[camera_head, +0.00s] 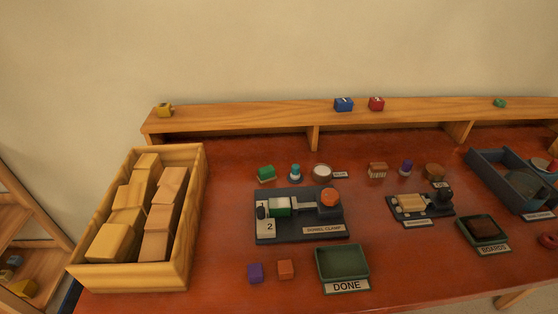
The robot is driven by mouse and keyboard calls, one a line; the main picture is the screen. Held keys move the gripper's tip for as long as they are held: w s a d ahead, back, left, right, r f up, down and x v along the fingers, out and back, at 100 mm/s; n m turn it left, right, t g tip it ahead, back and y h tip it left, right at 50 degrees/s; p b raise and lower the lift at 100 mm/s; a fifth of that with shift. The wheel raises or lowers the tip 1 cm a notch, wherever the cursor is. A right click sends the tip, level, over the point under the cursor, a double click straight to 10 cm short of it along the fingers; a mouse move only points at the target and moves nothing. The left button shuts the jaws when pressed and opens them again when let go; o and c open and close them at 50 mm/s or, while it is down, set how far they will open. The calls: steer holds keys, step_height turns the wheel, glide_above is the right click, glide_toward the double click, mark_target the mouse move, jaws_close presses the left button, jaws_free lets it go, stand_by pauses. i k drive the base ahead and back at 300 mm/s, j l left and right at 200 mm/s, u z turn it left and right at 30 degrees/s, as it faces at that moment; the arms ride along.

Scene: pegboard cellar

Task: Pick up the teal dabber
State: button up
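The teal dabber (295,173) stands upright on the red-brown bench top, behind the dark clamp board. It is small, with a teal body and what looks like a pale band. My gripper does not show in this view.
The dowel clamp board (300,232) lies just in front of the dabber. A wooden crate of blocks (196,190) stands at the left. A raised wooden shelf (240,120) runs behind. The green DONE tray (343,277) and two small cubes are near the front.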

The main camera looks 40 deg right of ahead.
mark_target(295, 174)
steer(key=i+j+z, duration=0.15)
steer(key=j+z, duration=0.25)
steer(key=i+j+z, duration=0.1)
steer(key=j+z, duration=0.25)
steer(key=j, duration=0.2)
steer(key=j+z, duration=0.4)
steer(key=j, duration=0.15)
steer(key=i, duration=0.05)
